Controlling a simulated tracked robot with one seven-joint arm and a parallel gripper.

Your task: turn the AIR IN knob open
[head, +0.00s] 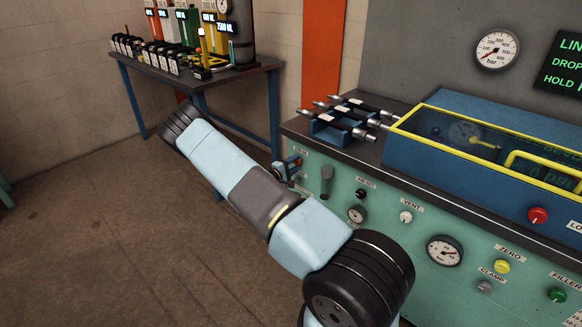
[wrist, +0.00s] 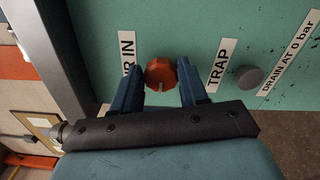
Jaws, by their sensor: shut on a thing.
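The AIR IN knob (wrist: 160,72) is orange-red and round, on the green panel in the wrist view. A small pale mark shows at its lower edge. The AIR IN label (wrist: 128,52) is beside it on the left, partly covered by a finger. My gripper (wrist: 160,78) has one dark blue finger on each side of the knob and is shut on it. In the head view my gripper (head: 287,168) is at the left end of the green panel, small and partly hidden by my arm.
A grey TRAP knob (wrist: 250,77) sits right of the AIR IN knob. In the head view, a black lever (head: 326,181) and a VENT knob (head: 405,217) are further right on the panel. A blue-legged table (head: 200,79) stands behind.

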